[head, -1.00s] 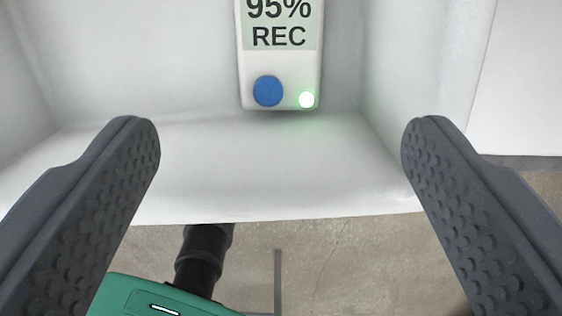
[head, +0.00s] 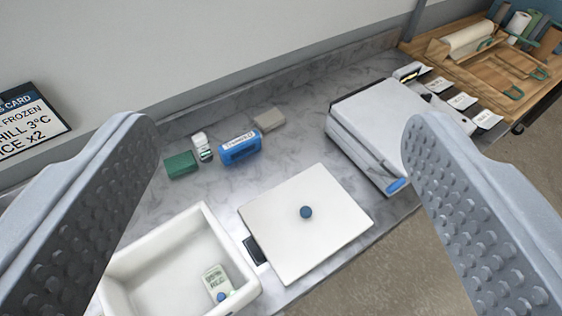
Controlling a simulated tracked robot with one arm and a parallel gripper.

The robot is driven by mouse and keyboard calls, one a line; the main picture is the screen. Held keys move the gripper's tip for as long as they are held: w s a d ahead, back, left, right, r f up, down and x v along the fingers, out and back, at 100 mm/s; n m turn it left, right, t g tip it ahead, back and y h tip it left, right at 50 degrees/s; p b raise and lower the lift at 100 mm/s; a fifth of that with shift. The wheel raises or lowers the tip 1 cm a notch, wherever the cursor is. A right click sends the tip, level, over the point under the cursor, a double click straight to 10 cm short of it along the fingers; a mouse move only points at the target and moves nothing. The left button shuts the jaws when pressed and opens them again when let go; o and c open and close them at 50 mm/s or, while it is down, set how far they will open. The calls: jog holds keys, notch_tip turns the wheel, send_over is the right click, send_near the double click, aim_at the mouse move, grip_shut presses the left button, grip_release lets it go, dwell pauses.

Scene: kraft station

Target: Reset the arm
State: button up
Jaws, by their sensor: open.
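My gripper (head: 280,215) is open and empty, its two grey ridged fingers wide apart at the left and right of the head view. It is raised above the grey marble counter (head: 295,145). A white open box (head: 203,212) stands on the counter at the lower left. The small white recorder (head: 212,277) with a blue button lies inside it, near its right wall. A white square lid (head: 285,240) with a blue knob lies flat to the right of the box.
Behind are a green block (head: 180,165), a small white bottle (head: 201,146), a blue labelled block (head: 239,149) and a grey-beige block (head: 269,119). A white-topped machine (head: 375,115) stands right, near a wooden board (head: 500,70) with tools. A wall card (head: 30,115) hangs left.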

jog(key=shift+s+d+r+t, duration=0.2)
jog(key=shift+s+r+t, duration=0.1)
jog(key=shift+s+r, duration=0.4)
jog(key=shift+w+r, duration=0.1)
jog(key=shift+w, duration=0.05)
notch_tip(320, 180, down, 6)
jog(key=b, duration=0.5)
jog(key=shift+r, duration=0.25)
